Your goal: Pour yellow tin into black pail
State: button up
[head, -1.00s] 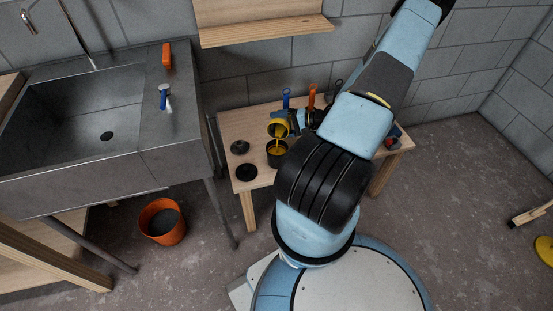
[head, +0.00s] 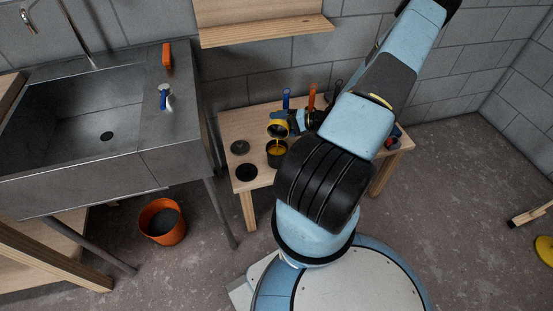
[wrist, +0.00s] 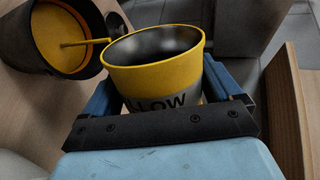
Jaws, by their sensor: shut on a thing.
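The yellow tin (head: 279,127) is tilted over the black pail (head: 276,160) on the wooden bench. In the wrist view, the tin (wrist: 150,75) sits between the blue fingers of my gripper (wrist: 168,92), which is shut on it. Its yellow rim and part of the word "YELLOW" show; the visible inside is bare grey. A thin yellow stream (wrist: 86,42) runs from the tin's lip into the black pail (wrist: 83,17). Yellow paint covers the pail's bottom. In the head view, my gripper (head: 292,124) is partly hidden by my arm.
Two dark discs (head: 240,147) (head: 246,172) lie on the bench (head: 232,125) left of the pail. A blue-handled tool (head: 286,98) and an orange-handled one (head: 311,97) stand behind the tin. A sink (head: 130,160) is at left, with an orange bucket (head: 162,222) on the floor.

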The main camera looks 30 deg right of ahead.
jog(key=shift+w+d+f+m+g, duration=0.25)
jog(key=shift+w+f+m+g, duration=0.1)
jog(key=shift+m, duration=0.35)
jog(key=shift+w+d+r+m+y, duration=0.35)
jog(key=shift+w+d+m+y, duration=0.25)
jog(key=shift+m, duration=0.1)
jog(key=shift+f+g, duration=0.1)
jog(key=shift+g, duration=0.15)
